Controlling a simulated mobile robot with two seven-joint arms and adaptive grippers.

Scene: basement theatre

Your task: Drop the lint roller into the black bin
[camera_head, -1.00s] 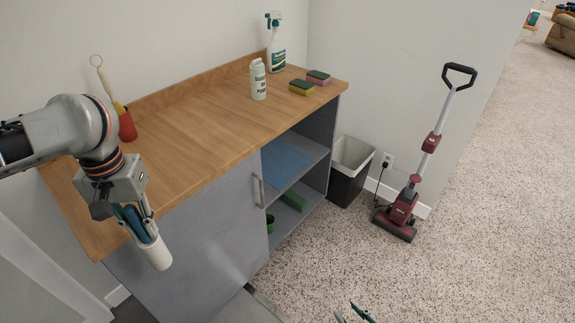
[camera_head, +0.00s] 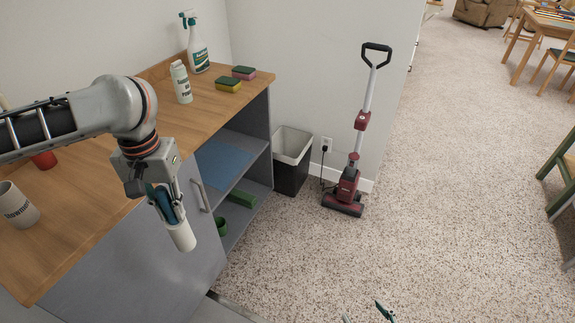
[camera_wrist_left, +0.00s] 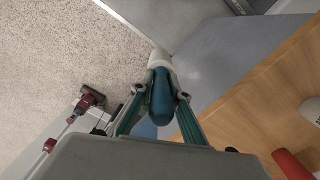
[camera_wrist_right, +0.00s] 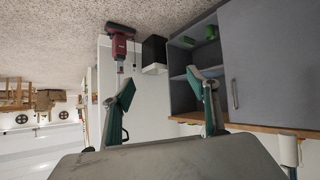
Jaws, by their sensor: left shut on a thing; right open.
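The lint roller (camera_head: 181,236) has a white roll and a blue handle; it also shows in the left wrist view (camera_wrist_left: 161,92). My left gripper (camera_head: 166,207) is shut on its handle and holds it in front of the grey cabinet, roll pointing down. The black bin (camera_head: 290,164), with a pale liner over its rim, stands on the carpet by the wall, right of the cabinet and apart from the roller. It also shows in the right wrist view (camera_wrist_right: 154,52). My right gripper (camera_head: 366,314) shows only its fingertips at the bottom edge; in its wrist view it is open and empty.
A red upright vacuum (camera_head: 346,190) stands right of the bin, its cord by the wall. The wooden counter (camera_head: 130,140) carries a spray bottle (camera_head: 197,52), a white powder bottle (camera_head: 181,82), two sponges (camera_head: 229,84) and a mug (camera_head: 17,206). The carpet in front of the bin is clear.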

